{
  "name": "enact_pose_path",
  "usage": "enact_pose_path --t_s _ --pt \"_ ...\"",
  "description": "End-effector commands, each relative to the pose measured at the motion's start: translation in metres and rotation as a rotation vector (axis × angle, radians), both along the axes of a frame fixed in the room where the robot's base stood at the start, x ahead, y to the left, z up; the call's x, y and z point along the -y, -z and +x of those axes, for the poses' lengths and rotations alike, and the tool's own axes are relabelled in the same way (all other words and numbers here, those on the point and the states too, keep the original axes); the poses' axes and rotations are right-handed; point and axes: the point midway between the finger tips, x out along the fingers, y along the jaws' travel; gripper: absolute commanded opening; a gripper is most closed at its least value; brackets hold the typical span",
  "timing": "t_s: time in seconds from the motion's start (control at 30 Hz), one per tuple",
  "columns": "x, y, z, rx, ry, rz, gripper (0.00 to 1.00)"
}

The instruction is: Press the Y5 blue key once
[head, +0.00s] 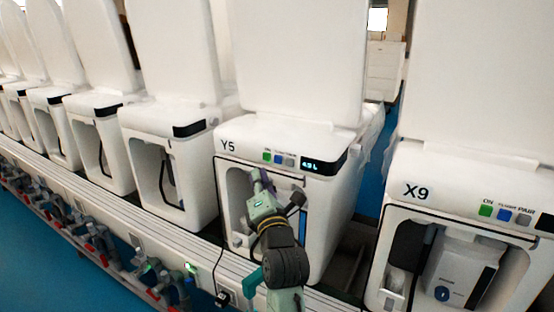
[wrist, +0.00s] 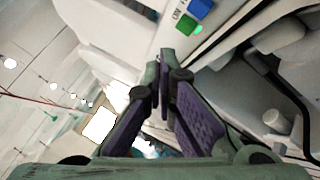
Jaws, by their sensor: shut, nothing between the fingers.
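The Y5 toilet unit (head: 232,158) stands in the middle of the head view, its lid raised. On its front top edge are a green key (head: 267,156), the blue key (head: 278,158), a grey key (head: 290,161) and a lit display (head: 311,165). My gripper (head: 260,178) is shut and empty, just below these keys in the head view. In the wrist view, my gripper's fingertips (wrist: 166,57) point toward the panel, with the green key (wrist: 184,23) nearer and the blue key (wrist: 201,9) beyond it at the top edge. I see no contact with either key.
The X9 unit (head: 402,178) stands at the right with similar keys. Several more white units line up to the left. The Y5 front has an open recess (head: 236,186) behind my arm. Pipes and valves (head: 150,270) run along the lower left.

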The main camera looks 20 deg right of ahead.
Motion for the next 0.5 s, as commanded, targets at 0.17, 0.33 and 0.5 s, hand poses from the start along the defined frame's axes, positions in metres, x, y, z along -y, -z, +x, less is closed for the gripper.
enact_pose_path --t_s 0.17,0.33,0.5 --pt "0.02 0.003 0.015 0.002 0.001 0.0 0.0" --pt "0.031 0.002 0.024 0.001 0.0 0.0 0.0" --pt "0.036 0.0 0.028 0.001 -0.001 0.001 0.0"
